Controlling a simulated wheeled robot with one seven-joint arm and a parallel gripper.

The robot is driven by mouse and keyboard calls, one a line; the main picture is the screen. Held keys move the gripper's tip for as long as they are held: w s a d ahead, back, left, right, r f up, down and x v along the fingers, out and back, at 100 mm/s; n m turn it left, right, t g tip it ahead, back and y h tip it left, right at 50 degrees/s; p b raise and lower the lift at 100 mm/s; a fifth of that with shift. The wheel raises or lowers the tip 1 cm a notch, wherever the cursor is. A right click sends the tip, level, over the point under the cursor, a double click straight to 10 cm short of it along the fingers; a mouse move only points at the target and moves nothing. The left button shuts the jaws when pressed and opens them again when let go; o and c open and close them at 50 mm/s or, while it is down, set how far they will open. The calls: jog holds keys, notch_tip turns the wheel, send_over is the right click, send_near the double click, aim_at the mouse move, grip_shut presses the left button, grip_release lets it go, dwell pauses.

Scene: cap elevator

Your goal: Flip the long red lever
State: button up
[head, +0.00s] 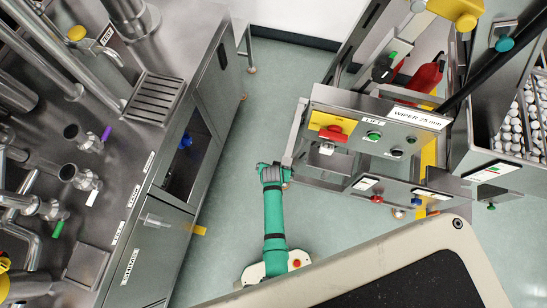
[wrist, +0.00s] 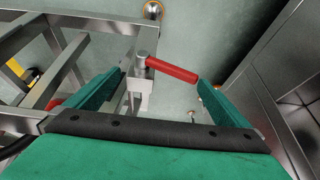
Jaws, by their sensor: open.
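The long red lever (wrist: 172,69) shows in the wrist view. Its red bar runs from a grey pivot post (wrist: 141,85) on the left, slanting down to the right. My gripper (wrist: 160,80) is open, with its teal fingers spread on either side of the lever. The lever's right end is close to the right fingertip; I cannot tell whether they touch. In the head view my gripper (head: 275,168) is in the aisle by the left edge of the machine frame. I cannot make out the long lever there.
A steel machine (head: 335,115) with a red switch (head: 333,132) on a yellow plate stands to the right of my gripper. A steel counter with taps (head: 75,160) fills the left. The floor (head: 240,150) between is clear. A bin of white caps (head: 532,120) is at the far right.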

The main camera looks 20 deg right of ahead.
jog(key=s+d+r, duration=0.3)
jog(key=s, duration=0.4)
jog(key=shift+r+g, duration=0.2)
jog(key=shift+g, duration=0.1)
dwell(0.3)
jog(key=shift+w, duration=0.1)
dwell(0.4)
jog(key=v, duration=1.1)
jog(key=shift+a+f, duration=0.1)
